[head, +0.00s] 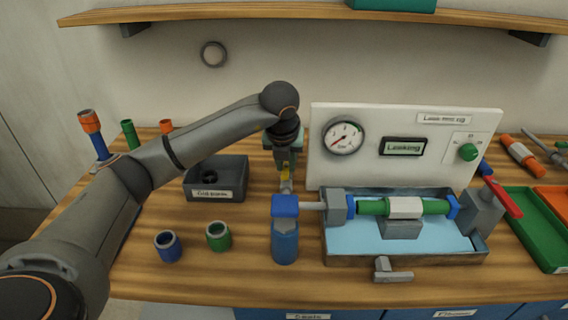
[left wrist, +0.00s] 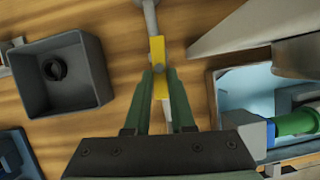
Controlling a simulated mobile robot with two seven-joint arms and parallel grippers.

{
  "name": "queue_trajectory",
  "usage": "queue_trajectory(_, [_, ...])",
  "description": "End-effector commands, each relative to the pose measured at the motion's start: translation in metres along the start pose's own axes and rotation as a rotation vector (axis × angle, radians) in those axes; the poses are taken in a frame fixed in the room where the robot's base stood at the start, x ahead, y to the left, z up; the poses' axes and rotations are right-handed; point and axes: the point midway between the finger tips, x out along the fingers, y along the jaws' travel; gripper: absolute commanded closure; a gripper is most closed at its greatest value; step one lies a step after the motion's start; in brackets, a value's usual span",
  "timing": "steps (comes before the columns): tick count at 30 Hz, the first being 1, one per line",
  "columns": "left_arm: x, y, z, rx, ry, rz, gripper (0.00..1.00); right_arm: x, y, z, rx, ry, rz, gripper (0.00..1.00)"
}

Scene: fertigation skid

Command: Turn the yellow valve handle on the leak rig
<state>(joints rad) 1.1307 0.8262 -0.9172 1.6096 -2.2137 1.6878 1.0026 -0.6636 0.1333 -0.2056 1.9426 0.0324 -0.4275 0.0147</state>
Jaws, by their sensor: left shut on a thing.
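The yellow valve handle (head: 286,171) shows as a small strip below my left gripper in the head view, on a grey pipe piece behind the blue cylinder. In the left wrist view the yellow handle (left wrist: 158,62) lies between the green fingers of my left gripper (left wrist: 160,82), which are shut on it. In the head view my left gripper (head: 285,160) reaches down beside the left edge of the white panel. The leak rig (head: 330,170) has a gauge, a display reading "Leaking" and a green knob. My right gripper is in neither view.
A water tray (head: 400,260) with a green and white pipe stands right of the blue cylinder (head: 285,240). A dark bin (head: 215,195) stands left of the gripper. A red lever (head: 505,198) is at the right.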

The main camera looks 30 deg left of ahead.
Motion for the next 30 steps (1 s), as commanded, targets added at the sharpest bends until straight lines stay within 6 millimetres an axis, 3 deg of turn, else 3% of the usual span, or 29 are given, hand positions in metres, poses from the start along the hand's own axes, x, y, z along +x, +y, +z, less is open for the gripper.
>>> queue_trajectory(9, [-0.0002,-0.0023,0.0002,-0.101,0.001,0.041,1.0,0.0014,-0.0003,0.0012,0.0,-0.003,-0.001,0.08])
queue_trajectory(24, [0.0,-0.0019,0.0003,-0.119,0.001,0.049,1.0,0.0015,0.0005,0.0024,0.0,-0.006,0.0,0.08])
queue_trajectory(25, [-0.0001,-0.002,0.0002,-0.119,0.001,0.049,0.77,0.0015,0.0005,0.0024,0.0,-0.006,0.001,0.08])
queue_trajectory(30, [0.0,-0.002,0.0002,-0.117,0.001,0.048,0.57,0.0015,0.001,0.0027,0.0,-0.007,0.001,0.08])
